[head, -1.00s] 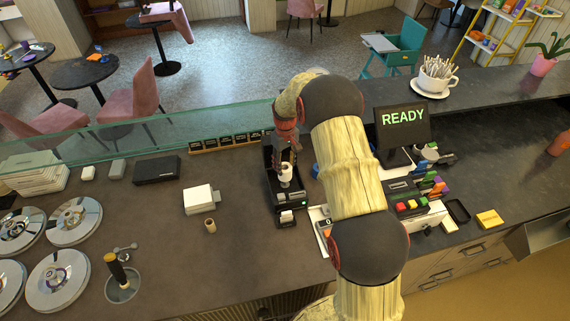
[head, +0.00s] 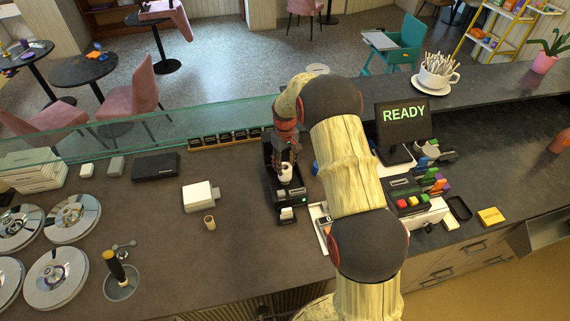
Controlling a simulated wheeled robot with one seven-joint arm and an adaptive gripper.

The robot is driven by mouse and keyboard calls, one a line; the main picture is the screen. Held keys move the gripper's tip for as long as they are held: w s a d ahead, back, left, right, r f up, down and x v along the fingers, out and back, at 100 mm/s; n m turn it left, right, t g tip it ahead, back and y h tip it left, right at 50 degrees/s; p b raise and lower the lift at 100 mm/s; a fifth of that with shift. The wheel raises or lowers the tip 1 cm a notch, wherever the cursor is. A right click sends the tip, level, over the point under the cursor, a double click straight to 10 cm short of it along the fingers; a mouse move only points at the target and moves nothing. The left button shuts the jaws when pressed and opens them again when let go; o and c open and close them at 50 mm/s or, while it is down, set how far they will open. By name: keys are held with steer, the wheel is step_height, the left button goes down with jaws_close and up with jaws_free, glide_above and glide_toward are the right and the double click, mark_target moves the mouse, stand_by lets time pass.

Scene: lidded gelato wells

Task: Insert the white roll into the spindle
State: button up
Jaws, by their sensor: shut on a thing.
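The white roll (head: 285,178) shows as a small white cylinder low in the black printer-like device (head: 288,203) on the counter. My gripper (head: 284,161) reaches down from above over the device's open bay and is shut on the roll. The spindle itself is hidden inside the bay by the gripper and the roll, so I cannot tell whether the roll is around it. A strip of white paper (head: 287,213) shows at the device's front.
A white box (head: 198,196) and a small brown core (head: 209,223) stand to the left. Metal lids (head: 72,218) lie far left. A glass screen (head: 140,135) runs behind.

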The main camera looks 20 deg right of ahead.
steer(key=shift+f+b, duration=0.9)
steer(key=shift+f, duration=0.6)
steer(key=o, duration=1.4)
steer(key=shift+r, duration=0.1)
steer(key=shift+r+p, duration=1.1)
steer(key=shift+r, duration=1.35)
step_height(320, 180, up, 12)
steer(key=shift+f, duration=0.1)
